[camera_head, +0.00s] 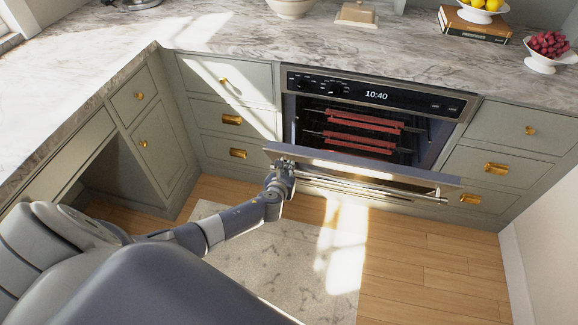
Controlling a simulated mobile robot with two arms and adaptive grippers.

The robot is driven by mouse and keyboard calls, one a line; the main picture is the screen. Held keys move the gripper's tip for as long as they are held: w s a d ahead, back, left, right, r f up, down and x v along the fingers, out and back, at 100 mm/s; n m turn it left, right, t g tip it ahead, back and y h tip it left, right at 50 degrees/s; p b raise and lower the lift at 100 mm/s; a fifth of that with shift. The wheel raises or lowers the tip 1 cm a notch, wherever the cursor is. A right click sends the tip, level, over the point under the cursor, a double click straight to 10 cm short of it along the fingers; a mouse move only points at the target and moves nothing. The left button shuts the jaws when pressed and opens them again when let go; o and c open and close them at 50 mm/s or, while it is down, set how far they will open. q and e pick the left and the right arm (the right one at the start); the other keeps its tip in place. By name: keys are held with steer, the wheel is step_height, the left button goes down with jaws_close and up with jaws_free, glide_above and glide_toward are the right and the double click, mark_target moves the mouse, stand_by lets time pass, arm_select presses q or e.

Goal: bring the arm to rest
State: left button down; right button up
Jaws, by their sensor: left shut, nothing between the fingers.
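My left arm reaches in from the lower left toward the oven. My left gripper (284,168) is at the left end of the oven door's top edge, close to the handle; it is small in the picture, looks shut and has nothing in it. I cannot tell whether it touches the door. The oven door (350,171) is tilted open at the top. The oven handle (375,186) runs along its front. My right gripper is not in view.
Red-edged racks (362,132) show inside the oven. Grey cabinets (165,140) with gold pulls flank it. A marble counter (230,45) runs above, with a fruit bowl (548,58) and books (475,24) at the right. A rug (290,255) lies on the open wooden floor.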

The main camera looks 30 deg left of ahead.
arm_select(q)
steer(key=s+d+f+n+g+h, duration=0.25)
steer(key=s+f+n+g, duration=0.45)
steer(key=s+f+n, duration=1.35)
steer(key=s+d+f+n+g, duration=0.1)
steer(key=s+d+f+n, duration=0.1)
steer(key=s, duration=0.9)
steer(key=s+d+f+n+g, duration=0.2)
steer(key=s+d+f+n, duration=0.1)
steer(key=s, duration=0.8)
steer(key=s+d+f+n+g+h, duration=0.1)
steer(key=s+f+n, duration=0.4)
steer(key=s, duration=0.6)
steer(key=shift+d+f, duration=0.45)
steer(key=shift+d, duration=0.4)
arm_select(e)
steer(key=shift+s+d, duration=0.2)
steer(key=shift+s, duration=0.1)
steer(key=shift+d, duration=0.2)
